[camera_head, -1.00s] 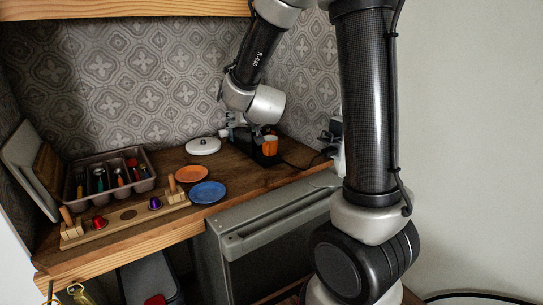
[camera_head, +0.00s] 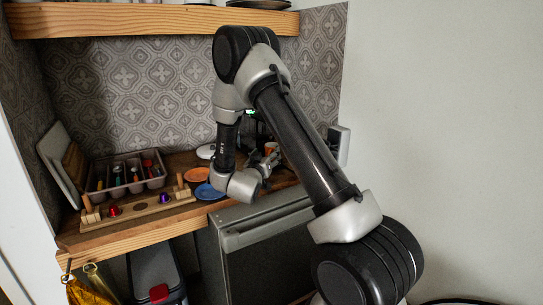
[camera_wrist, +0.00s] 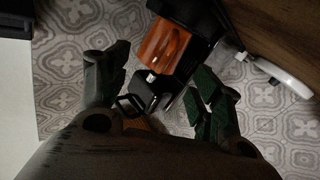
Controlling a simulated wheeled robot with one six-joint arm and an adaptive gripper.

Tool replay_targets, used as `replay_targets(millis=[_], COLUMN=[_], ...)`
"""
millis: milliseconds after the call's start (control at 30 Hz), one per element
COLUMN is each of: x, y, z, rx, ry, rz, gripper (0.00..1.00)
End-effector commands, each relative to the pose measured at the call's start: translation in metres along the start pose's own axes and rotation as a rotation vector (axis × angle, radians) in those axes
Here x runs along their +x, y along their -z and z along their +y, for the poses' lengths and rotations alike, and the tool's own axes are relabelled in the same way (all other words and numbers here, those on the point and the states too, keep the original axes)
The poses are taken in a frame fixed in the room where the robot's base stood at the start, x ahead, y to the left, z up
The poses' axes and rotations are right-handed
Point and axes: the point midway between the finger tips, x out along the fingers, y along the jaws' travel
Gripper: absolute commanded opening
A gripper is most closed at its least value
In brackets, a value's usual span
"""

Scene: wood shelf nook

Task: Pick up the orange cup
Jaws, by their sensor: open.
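The orange cup (camera_head: 271,148) is small and partly hidden in the head view, at the back right of the wooden counter behind my gripper. In the wrist view the orange cup (camera_wrist: 163,46) shows ahead, at a black machine that partly surrounds it. My gripper (camera_head: 268,168) is in front of the cup, near the counter's right part. In the wrist view my gripper (camera_wrist: 157,88) has its two dark fingers wide apart with nothing between them. The cup lies beyond the fingertips, apart from them.
A wooden peg board (camera_head: 145,205) and a cutlery tray (camera_head: 98,196) stand further left. A wooden shelf (camera_head: 150,22) overhangs.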

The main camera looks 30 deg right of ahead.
Motion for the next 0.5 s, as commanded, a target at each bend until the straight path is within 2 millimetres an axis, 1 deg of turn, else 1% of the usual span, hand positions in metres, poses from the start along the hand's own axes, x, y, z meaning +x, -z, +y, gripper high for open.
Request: replay_targets(millis=[100, 233, 300, 467, 500], x=[0.02, 0.038, 0.041, 0.041, 0.041], y=[0.0, 0.001, 0.001, 0.001, 0.001], z=[0.004, 0.003, 0.002, 0.002, 0.002], rx=[0.001, 0.002, 0.002, 0.001, 0.001], ry=[-0.003, -0.001, 0.0, 0.001, 0.001], rz=[0.0, 0.0, 0.0, 0.0, 0.0], gripper=[0.66, 0.66, 0.66, 0.66, 0.6])
